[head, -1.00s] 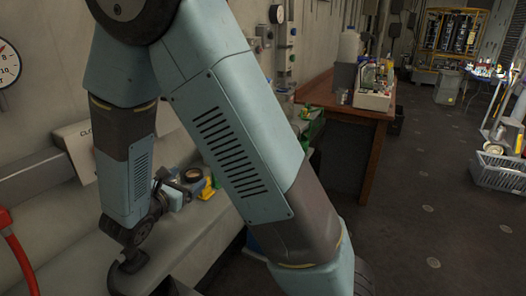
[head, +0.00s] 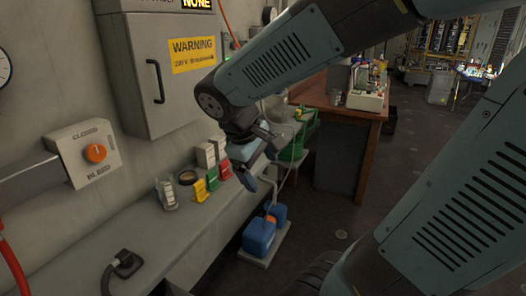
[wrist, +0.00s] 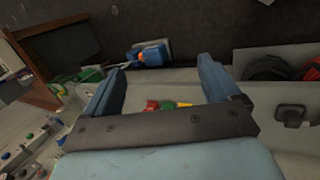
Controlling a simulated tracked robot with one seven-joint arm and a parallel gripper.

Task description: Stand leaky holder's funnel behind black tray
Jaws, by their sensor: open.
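I cannot pick out a leaky holder, its funnel or a black tray for certain in either view. A row of small yellow (head: 200,190), green (head: 212,179) and red (head: 224,170) pieces stands on the grey bench (head: 205,222). A clear glass-like vessel (head: 167,194) and a dark-rimmed round item (head: 187,177) stand to their left. My gripper (head: 256,172) is over the bench's far end, right of the red piece. In the wrist view my gripper (wrist: 160,85) is open with nothing held; the red piece (wrist: 152,105) and green piece (wrist: 167,105) show beyond, between its blue fingers.
White boxes (head: 207,154) stand behind the coloured pieces, below a grey wall cabinet (head: 160,85). A blue can (head: 260,235) stands on a low pale base by the bench. A wooden table (head: 345,116) holds a filled box (head: 367,97).

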